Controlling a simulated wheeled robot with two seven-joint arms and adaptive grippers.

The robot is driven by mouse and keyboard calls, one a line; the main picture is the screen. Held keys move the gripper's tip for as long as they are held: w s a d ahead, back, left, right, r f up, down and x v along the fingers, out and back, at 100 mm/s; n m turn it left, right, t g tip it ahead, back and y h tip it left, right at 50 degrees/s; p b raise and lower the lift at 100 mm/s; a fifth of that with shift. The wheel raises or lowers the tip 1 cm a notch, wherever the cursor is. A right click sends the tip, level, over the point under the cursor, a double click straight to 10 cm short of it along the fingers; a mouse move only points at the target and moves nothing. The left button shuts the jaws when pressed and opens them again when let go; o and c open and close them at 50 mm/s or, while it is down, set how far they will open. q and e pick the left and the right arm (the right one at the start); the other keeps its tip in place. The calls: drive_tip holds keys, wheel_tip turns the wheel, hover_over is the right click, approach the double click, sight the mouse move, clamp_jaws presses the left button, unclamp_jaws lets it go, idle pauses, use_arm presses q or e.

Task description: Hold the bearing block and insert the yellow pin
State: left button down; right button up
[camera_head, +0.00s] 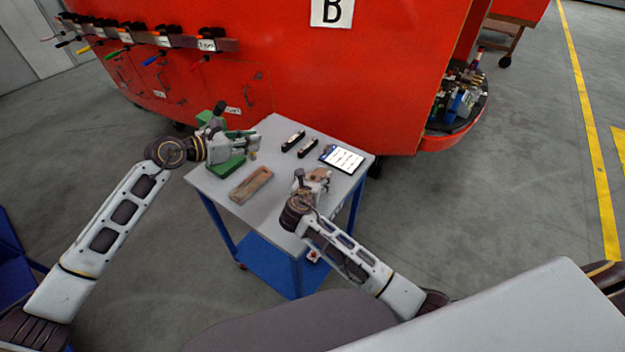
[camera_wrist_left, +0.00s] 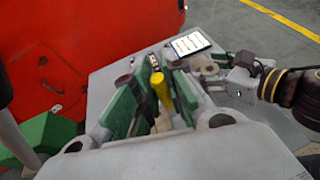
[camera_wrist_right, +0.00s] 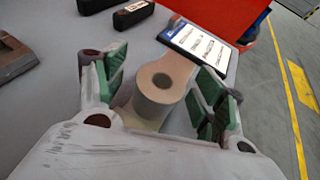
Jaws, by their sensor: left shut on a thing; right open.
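The yellow pin (camera_wrist_left: 161,92) stands out between the green-padded fingers of my left gripper (camera_wrist_left: 155,100) in the left wrist view; the gripper is shut on it. In the head view this gripper (camera_head: 246,141) is over the table's left side. The bearing block (camera_wrist_right: 152,98) is pale beige, with a round bored boss and a flat part behind. It lies between the spread green-padded fingers of my right gripper (camera_wrist_right: 160,90), which is open. The head view shows the right gripper (camera_head: 318,180) at the table's right side, largely hiding the block.
The grey table (camera_head: 222,188) also carries a brown tray-like piece (camera_head: 251,185), two black cases (camera_head: 293,140) and (camera_head: 308,147), and a tablet (camera_head: 342,158). The red train body (camera_head: 330,75) rises behind.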

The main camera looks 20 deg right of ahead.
drive_tip(key=shift+f, duration=0.1)
drive_tip(key=c, duration=1.5)
use_arm(q)
drive_tip(key=shift+s+d+f, duration=0.15)
drive_tip(key=shift+f, duration=0.1)
use_arm(e)
drive_tip(key=shift+s, duration=0.1)
drive_tip(key=shift+f, duration=0.1)
use_arm(q)
drive_tip(key=s+d+f, duration=0.2)
drive_tip(key=d, duration=0.7)
use_arm(e)
drive_tip(key=shift+f, duration=0.1)
use_arm(q)
drive_tip(key=w+a+f+n+t+y, duration=0.2)
drive_tip(key=w+f+n+t, duration=0.1)
drive_tip(key=w, duration=0.4)
drive_tip(key=shift+a+f, duration=0.25)
drive_tip(key=shift+a, duration=0.1)
use_arm(e)
drive_tip(key=shift+s, duration=0.1)
